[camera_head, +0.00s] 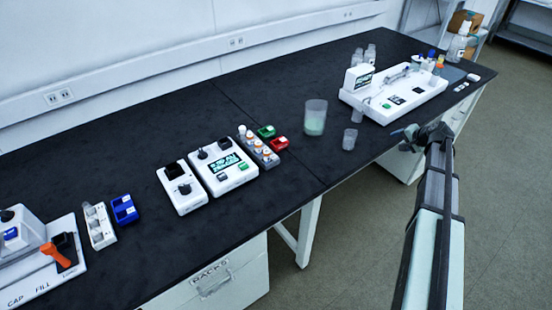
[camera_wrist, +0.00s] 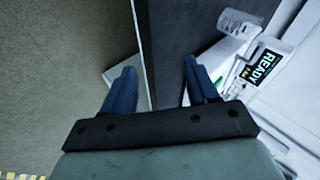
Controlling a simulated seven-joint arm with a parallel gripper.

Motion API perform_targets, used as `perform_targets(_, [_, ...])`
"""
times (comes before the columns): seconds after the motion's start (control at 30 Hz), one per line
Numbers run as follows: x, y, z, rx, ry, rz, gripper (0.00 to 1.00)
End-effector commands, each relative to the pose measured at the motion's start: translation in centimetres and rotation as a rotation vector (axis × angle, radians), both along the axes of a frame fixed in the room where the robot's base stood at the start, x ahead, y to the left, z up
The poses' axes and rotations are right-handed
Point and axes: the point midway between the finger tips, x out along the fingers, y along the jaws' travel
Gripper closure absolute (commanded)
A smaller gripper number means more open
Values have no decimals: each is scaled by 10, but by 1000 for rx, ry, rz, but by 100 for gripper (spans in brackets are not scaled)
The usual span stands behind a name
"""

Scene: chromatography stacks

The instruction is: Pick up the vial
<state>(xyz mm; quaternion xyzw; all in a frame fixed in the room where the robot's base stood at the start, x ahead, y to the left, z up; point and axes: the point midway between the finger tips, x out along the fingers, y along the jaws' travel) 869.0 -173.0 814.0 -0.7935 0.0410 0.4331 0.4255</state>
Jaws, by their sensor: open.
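Several small vials with orange and white caps (camera_head: 258,146) stand in a grey rack in the middle of the bench in the head view. Paler vials (camera_head: 97,218) sit in a white rack at the left. I cannot tell which vial the task means. My gripper (camera_head: 402,134) is at the bench's front edge, below the large white instrument and right of the rack with orange caps. In the wrist view my gripper (camera_wrist: 158,80) has its two blue fingers apart, with nothing between them but the bench edge below.
The white instrument (camera_head: 420,97) has a small screen, seen in the wrist view as a READY display (camera_wrist: 258,68). A clear cup (camera_head: 350,139) and a beaker of green liquid (camera_head: 315,118) stand left of my gripper. Bottles crowd the back right. Bare black bench lies around the beaker.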

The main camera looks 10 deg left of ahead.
Motion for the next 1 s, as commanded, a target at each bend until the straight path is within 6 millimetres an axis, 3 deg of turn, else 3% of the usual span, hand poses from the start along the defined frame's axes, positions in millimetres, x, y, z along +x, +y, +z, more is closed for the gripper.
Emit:
perform_targets(0.03, [-4, 31, 12, 6, -7, 30, 41])
perform_targets(0.1, [-6, 68, 28, 16, -11, 67, 41])
perform_targets(0.3, [-22, 164, 62, 27, -14, 182, 41])
perform_targets(0.47, [-41, 232, 85, 15, -11, 285, 41])
perform_targets(0.7, [-84, 336, 115, -45, 0, 490, 41])
perform_targets(1.0, [-130, 437, 131, -307, 45, 890, 41])
